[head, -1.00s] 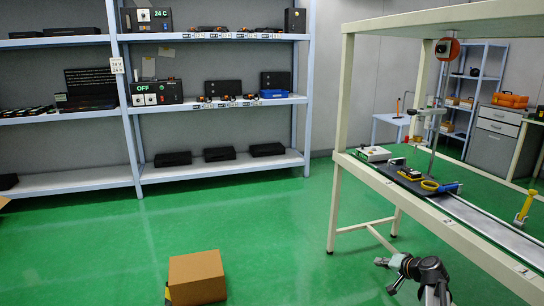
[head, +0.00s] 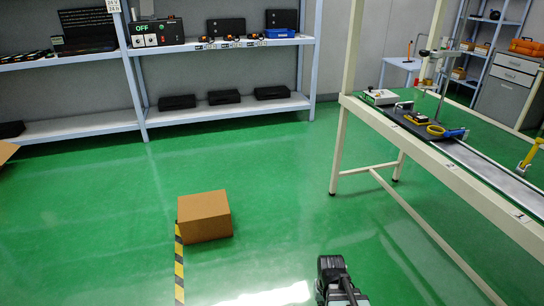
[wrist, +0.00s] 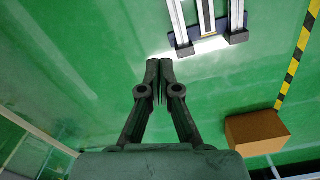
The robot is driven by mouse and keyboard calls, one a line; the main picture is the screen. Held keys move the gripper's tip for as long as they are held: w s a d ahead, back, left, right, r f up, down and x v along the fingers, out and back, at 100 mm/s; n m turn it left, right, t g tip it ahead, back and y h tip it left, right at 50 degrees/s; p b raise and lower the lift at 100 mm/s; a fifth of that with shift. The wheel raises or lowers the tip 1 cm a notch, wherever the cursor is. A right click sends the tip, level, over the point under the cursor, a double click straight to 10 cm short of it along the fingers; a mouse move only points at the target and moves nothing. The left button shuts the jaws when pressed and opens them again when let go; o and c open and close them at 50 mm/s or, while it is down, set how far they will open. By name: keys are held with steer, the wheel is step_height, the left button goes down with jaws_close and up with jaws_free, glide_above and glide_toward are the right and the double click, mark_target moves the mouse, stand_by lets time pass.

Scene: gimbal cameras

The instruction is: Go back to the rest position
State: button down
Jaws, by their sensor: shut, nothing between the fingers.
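My gripper (wrist: 159,66) shows in the wrist view with its two dark fingers shut, tips together, and nothing between them. It hangs over open green floor, apart from any object. In the head view, a dark part of my arm (head: 335,278) shows at the bottom edge, right of the middle; the fingers cannot be made out there.
A cardboard box (head: 204,216) stands on the floor beside a yellow-black stripe (head: 179,265); the box also shows in the wrist view (wrist: 256,132). A cream-framed workbench (head: 455,178) stands on the right. Shelves (head: 215,120) line the back wall.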

steer(key=s+f+g+b, duration=0.5)
steer(key=s+f, duration=0.7)
steer(key=s, duration=0.3)
steer(key=s+f+g+b, duration=0.2)
steer(key=s+g, duration=0.2)
steer(key=s, duration=0.5)
steer(key=s+f+g+b, duration=0.2)
steer(key=s+g, duration=0.2)
steer(key=s, duration=0.6)
steer(key=w+r+t+p, duration=0.2)
steer(key=r+p, duration=0.5)
steer(key=p, duration=0.6)
steer(key=w+r+t+p, duration=0.2)
steer(key=r+t+p, duration=0.2)
steer(key=r+p, duration=0.4)
steer(key=shift+w+r+p, duration=0.3)
steer(key=shift+p, duration=2.7)
